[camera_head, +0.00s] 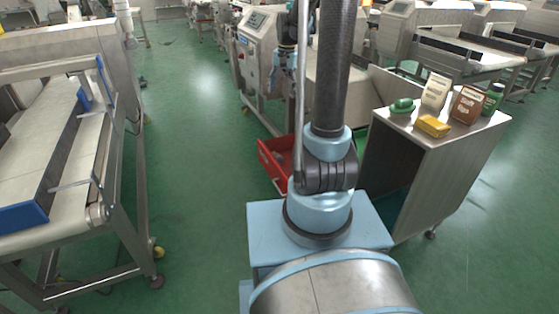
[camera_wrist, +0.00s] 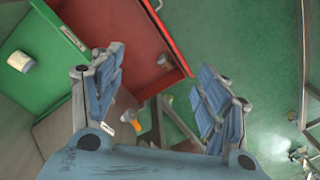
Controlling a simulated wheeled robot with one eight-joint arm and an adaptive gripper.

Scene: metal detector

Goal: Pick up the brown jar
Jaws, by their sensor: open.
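A brown container with a pale label (camera_head: 468,104) stands on the metal cabinet top at the right in the head view.
Around the brown container are a beige packet (camera_head: 435,92), a green bottle (camera_head: 493,98), a yellow block (camera_head: 433,126) and a green item (camera_head: 402,106). The metal cabinet (camera_head: 440,160) is beside my base. A red crate (camera_head: 272,166) lies ahead. Conveyor (camera_head: 100,170) stands left; green floor between is clear.

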